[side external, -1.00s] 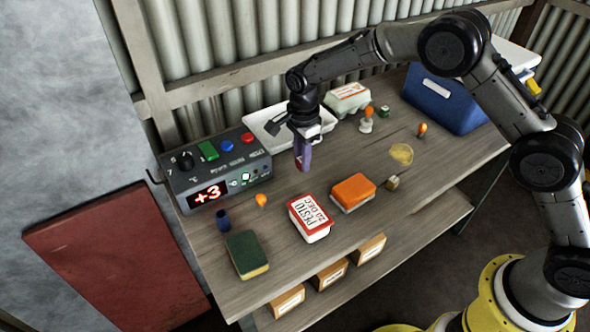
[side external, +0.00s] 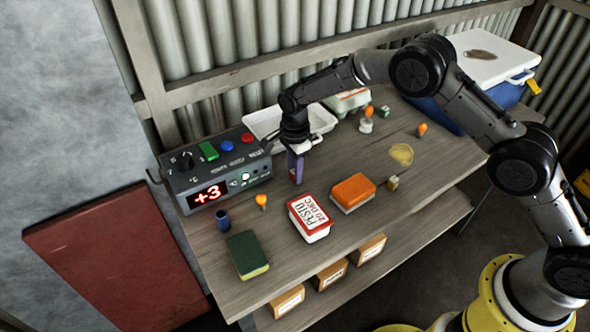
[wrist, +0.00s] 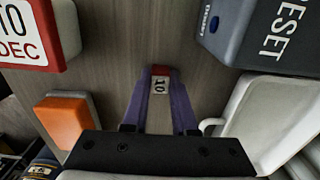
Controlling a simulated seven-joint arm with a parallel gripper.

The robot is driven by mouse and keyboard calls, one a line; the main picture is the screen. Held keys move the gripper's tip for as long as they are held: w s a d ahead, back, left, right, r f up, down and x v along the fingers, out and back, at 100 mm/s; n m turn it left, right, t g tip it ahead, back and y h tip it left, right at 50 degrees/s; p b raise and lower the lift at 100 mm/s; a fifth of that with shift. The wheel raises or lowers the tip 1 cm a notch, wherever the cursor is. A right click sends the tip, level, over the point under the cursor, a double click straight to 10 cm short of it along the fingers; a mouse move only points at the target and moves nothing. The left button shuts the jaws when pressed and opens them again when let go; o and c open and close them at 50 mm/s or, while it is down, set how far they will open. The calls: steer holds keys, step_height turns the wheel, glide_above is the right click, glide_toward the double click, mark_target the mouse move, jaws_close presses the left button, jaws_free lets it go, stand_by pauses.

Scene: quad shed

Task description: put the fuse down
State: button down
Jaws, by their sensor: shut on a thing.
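My gripper (side external: 296,180), with purple fingers, points down over the wooden bench between the control box and the pesto tub. The fuse sits between the two fingertips. In the side view the fingers mostly hide it, and I cannot tell whether it touches the bench.
The grey control box (side external: 190,180) showing "+3" stands left, the white tray (side external: 322,118) behind. A small orange bulb-shaped thing (side external: 262,200) stands front left. Bare wood surrounds the fingertips.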

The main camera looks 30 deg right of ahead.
steer(key=c, duration=0.7)
jaws_free()
step_height(320, 180, up, 12)
steer(key=shift+r, duration=0.15)
